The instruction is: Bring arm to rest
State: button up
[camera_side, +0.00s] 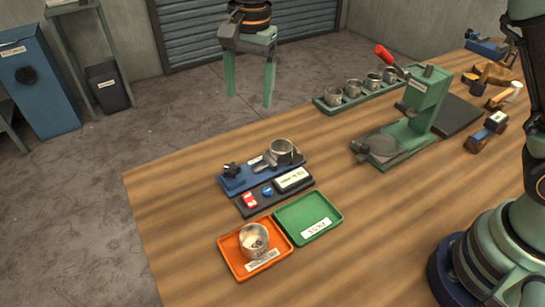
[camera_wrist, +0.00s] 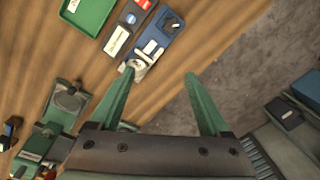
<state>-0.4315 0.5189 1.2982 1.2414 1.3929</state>
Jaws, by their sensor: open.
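My gripper (camera_side: 248,100) hangs at the upper middle of the side view, its two green fingers pointing down and spread wide. It also shows in the wrist view (camera_wrist: 159,76), open with nothing between the fingers. It appears raised well clear of the table and touches nothing that I can see. A metal bowl (camera_side: 253,242) stands upright in the orange tray (camera_side: 230,265) at the table's near left. The green tray (camera_side: 322,210) beside it is empty; part of it shows in the wrist view (camera_wrist: 86,12).
A blue fixture (camera_side: 237,184) holds a metal cup (camera_side: 281,153), behind a dark control panel (camera_side: 250,204). A green press (camera_side: 424,100) with a red handle and a rack (camera_side: 325,104) of several cups stand farther back. Bare wooden table (camera_side: 170,195) lies around the trays.

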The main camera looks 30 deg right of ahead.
jog(key=s+d+r+n+t, duration=0.1)
jog(key=s+d+r+n, duration=0.25)
jog(key=d, duration=0.35)
jog(key=s+d+r+n+t, duration=0.1)
jog(key=s+d+r+n, duration=0.15)
jog(key=s+d, duration=0.35)
jog(key=s+d+f+n+t, duration=0.2)
jog(key=s+d+n, duration=0.3)
jog(key=s+d, duration=0.3)
jog(key=shift+f+t, duration=0.15)
jog(key=shift+t, duration=0.15)
